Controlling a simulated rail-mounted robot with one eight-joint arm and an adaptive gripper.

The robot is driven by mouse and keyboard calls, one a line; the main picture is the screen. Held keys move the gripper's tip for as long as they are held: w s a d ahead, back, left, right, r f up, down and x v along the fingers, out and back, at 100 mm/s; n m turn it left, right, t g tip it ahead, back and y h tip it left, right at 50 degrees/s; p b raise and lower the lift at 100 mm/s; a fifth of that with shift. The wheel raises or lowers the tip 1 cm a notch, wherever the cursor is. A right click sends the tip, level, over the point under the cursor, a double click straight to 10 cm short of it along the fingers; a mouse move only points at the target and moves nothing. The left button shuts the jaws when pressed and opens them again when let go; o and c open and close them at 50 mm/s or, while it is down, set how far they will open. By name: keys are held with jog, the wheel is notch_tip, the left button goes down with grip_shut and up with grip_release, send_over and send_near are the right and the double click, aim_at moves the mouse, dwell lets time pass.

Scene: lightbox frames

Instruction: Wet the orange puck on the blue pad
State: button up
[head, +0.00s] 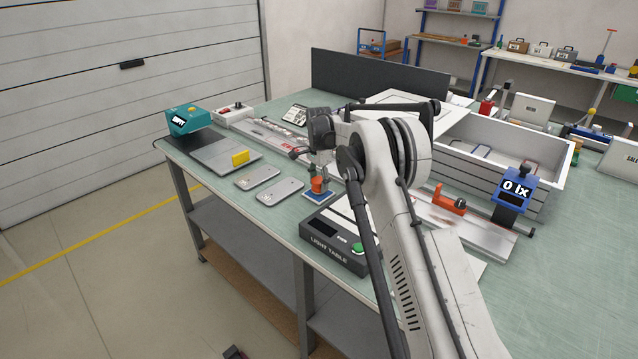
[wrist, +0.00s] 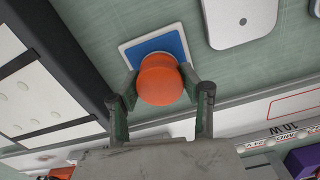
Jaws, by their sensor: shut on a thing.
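The orange puck (head: 318,185) is upright between the fingers of my gripper (head: 319,178). In the wrist view the puck (wrist: 160,80) shows its round top, with one finger of my gripper (wrist: 160,92) on each side. The blue pad (head: 319,196) lies flat on the green bench with a white border. In the wrist view the pad (wrist: 152,48) is behind and under the puck, which hides part of it. The puck is over the pad; I cannot tell whether it touches it.
A dark light table (head: 336,241) with a green button stands close to the pad. Two grey plates (head: 280,191) lie to the left. A white open box (head: 495,165) stands at the right.

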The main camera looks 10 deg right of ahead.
aim_at(319, 180)
jog(key=shift+f+b, duration=0.45)
jog(key=shift+b, duration=0.1)
dwell(2.1)
jog(key=shift+r, duration=0.1)
jog(key=shift+r+p, duration=0.95)
jog(key=shift+r, duration=2.45)
